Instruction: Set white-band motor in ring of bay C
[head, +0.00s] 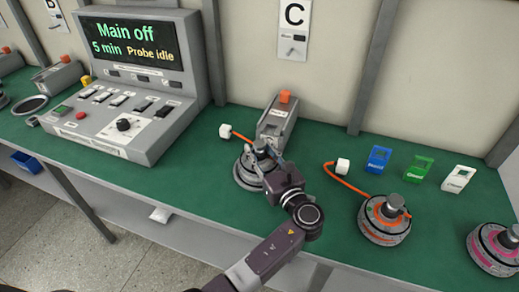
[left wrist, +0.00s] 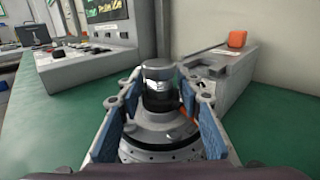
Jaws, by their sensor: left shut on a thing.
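A grey motor with a pale band (head: 245,176) is in front of the bay C fixture, below the C sign (head: 292,28). Its orange lead ends in a white plug (head: 225,130) on the mat. My left gripper (head: 264,152) is shut on the motor's upright shaft. In the left wrist view the blue-padded fingers (left wrist: 160,98) stand either side of the dark shaft with its metal cap (left wrist: 158,70), above the round motor body (left wrist: 160,151). The bay C ring is hidden under or behind the motor. I cannot tell whether the motor is seated. My right gripper is out of view.
The grey fixture with an orange button (head: 285,97) stands just behind. A control console (head: 125,75) reading "Main off" and "Probe idle" is at left. An orange-banded motor (head: 384,222) and a pink-banded motor (head: 494,250) stand at right. Blue, green and white labelled holders (head: 418,169) are behind them.

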